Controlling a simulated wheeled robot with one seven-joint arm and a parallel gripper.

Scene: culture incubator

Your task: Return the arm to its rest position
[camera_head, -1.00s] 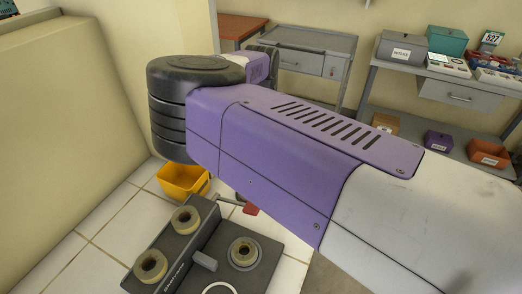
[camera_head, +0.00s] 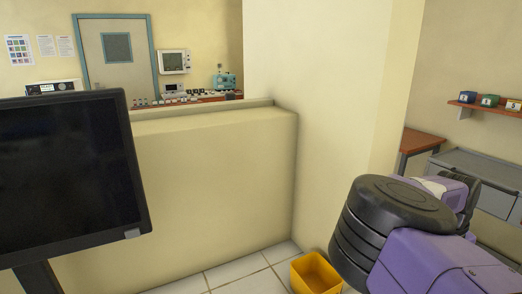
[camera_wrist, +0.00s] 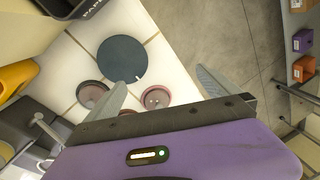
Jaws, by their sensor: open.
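My arm is purple with a black ribbed joint, at the lower right of the head view. My gripper (camera_wrist: 163,92) shows in the wrist view with its two grey fingers spread wide apart. Nothing is between the fingers; the floor shows beyond them. The gripper's fingers cannot be made out in the head view.
A yellow bin (camera_head: 314,272) stands on the tiled floor beside my arm. A dark monitor (camera_head: 66,175) is at left, before a low cream wall (camera_head: 215,185). A grey cabinet (camera_head: 482,180) is at right. Shelves with small boxes (camera_wrist: 303,40) show at right in the wrist view.

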